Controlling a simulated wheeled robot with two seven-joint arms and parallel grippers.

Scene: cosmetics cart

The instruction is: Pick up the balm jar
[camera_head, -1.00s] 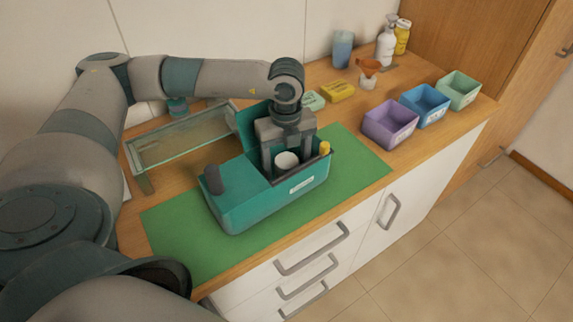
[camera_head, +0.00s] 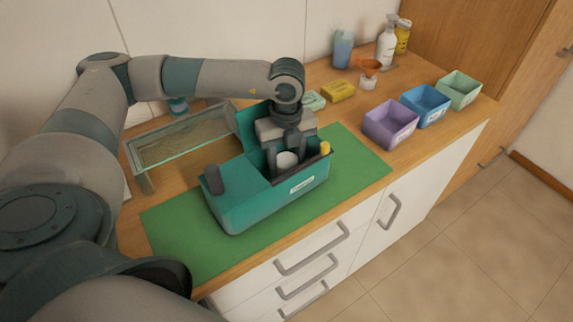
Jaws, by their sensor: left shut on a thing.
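The balm jar (camera_head: 287,160) is a small white round jar inside the open right compartment of a teal cosmetics cart (camera_head: 243,209). My left gripper (camera_head: 287,155) points down into that compartment. Its two dark fingers are shut on the jar, one on each side. The jar's lower part is hidden by the cart's front wall. A yellow-capped item (camera_head: 325,149) stands at the compartment's right end. My right gripper is not in view.
The cart stands on a green mat (camera_head: 350,160). A glass-walled tray (camera_head: 150,182) lies behind left. Purple (camera_head: 390,126), blue (camera_head: 425,107) and green (camera_head: 460,91) bins line the right side.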

